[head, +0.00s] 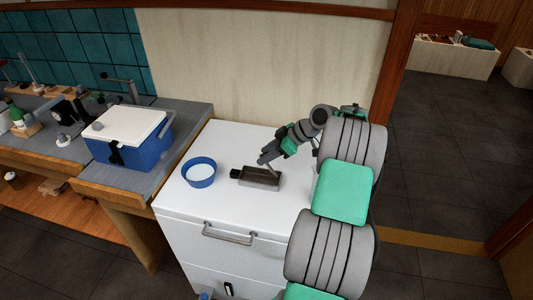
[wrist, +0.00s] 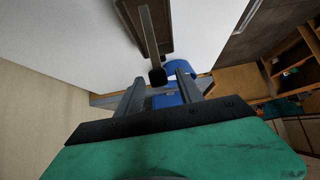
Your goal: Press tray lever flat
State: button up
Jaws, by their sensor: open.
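A small brown tray (head: 262,183) sits on the white cabinet top. Its grey lever (wrist: 149,35) runs along the tray in the wrist view and ends in a black knob (wrist: 157,76). In the head view the black knob (head: 235,173) sticks out past the tray's left end. I cannot tell how steeply the lever is tilted. My gripper (head: 266,160) is open and points down just behind the tray. In the wrist view the knob appears between the two fingers of my gripper (wrist: 162,72), with no clear contact.
A blue bowl (head: 199,172) with pale contents stands left of the tray. A blue cooler with a white lid (head: 128,138) stands on the grey counter further left. The wall (head: 260,70) is close behind the cabinet. The cabinet's front top (head: 235,210) is clear.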

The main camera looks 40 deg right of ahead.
grip_shut()
dwell(0.4)
dwell(1.0)
